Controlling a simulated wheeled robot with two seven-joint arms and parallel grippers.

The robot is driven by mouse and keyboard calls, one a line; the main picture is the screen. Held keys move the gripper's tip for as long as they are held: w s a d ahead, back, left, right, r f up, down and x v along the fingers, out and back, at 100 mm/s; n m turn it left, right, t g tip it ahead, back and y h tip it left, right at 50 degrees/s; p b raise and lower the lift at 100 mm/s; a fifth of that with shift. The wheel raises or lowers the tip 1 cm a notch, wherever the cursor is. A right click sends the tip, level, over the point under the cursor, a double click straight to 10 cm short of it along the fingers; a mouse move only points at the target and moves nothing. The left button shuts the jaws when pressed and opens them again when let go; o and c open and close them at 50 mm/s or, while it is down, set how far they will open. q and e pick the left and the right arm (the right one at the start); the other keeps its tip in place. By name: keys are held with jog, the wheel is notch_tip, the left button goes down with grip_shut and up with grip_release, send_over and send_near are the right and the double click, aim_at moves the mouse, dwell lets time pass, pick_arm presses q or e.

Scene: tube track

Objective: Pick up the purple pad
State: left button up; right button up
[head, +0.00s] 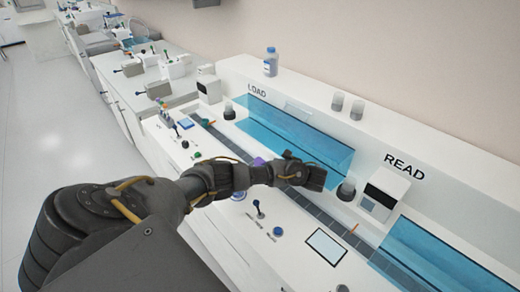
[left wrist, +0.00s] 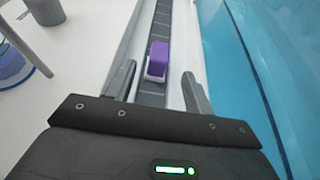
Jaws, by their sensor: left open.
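The purple pad (left wrist: 158,58) is a small purple block with a white lower part. It sits on the dark track strip in the left wrist view. In the head view only a bit of purple (head: 259,162) shows behind my left arm. My left gripper (left wrist: 158,74) is open, with one finger to each side of the pad in the picture. I see no finger touching it, and the height between them is hard to tell. In the head view my left gripper (head: 314,178) hangs over the track, its fingers hidden. My right gripper is not in view.
The dark track (head: 316,212) runs along the white bench. Blue transparent panels stand behind it under LOAD (head: 293,131) and past READ (head: 430,258).

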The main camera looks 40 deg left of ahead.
pick_arm(q)
jog(key=shift+a, duration=0.1)
jog(key=shift+a+f, duration=0.1)
jog(key=shift+a, duration=0.05)
jog(key=shift+a+f+b, duration=0.4)
jog(key=shift+b, duration=0.3)
jog(key=x, duration=0.3)
jog(key=shift+a, duration=0.4)
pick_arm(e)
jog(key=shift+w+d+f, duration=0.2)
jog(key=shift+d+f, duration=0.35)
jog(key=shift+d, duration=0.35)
pick_arm(q)
jog(key=shift+c, duration=0.3)
jog(key=c, duration=1)
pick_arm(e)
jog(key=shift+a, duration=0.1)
